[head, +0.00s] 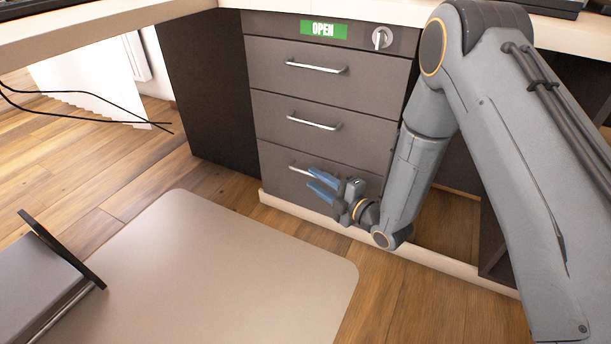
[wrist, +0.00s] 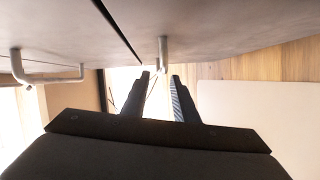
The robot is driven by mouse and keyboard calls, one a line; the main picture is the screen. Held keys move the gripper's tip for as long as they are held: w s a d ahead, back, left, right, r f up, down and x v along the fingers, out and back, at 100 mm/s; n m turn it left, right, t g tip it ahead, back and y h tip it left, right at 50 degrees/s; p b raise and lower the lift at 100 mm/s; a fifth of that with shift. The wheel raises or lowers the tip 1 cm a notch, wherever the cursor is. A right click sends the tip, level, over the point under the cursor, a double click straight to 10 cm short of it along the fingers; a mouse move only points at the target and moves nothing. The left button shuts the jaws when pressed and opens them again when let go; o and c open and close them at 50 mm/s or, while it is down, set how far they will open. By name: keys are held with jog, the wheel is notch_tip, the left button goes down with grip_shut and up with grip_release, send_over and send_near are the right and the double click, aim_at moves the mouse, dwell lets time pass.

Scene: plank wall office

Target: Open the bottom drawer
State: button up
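The bottom drawer (head: 278,181) is the lowest of three grey drawers and sits shut, flush with the cabinet front. Its silver bar handle (head: 299,170) is partly hidden behind my gripper in the head view. My gripper (head: 313,180) is at the right part of this handle, with its blue-faced fingers apart. In the wrist view the bottom drawer's handle (wrist: 163,53) shows nearly end-on, lined up with the gap between my open fingertips (wrist: 160,76). I cannot tell whether the fingers touch it.
The middle drawer (head: 275,118) and top drawer (head: 275,72) are shut. A green OPEN sign (head: 323,29) and a round knob (head: 382,38) are above. A pale plinth (head: 290,207) runs below. A beige floor mat (head: 220,270) lies in front, mostly clear.

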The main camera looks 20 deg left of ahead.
aim_at(306, 173)
jog(key=b+x, duration=0.1)
jog(key=x, duration=0.3)
jog(key=shift+w+d+f+b, duration=0.1)
jog(key=shift+d+b, duration=0.05)
jog(key=shift+b, duration=0.2)
jog(key=shift+x, duration=0.75)
grip_shut()
dwell(0.4)
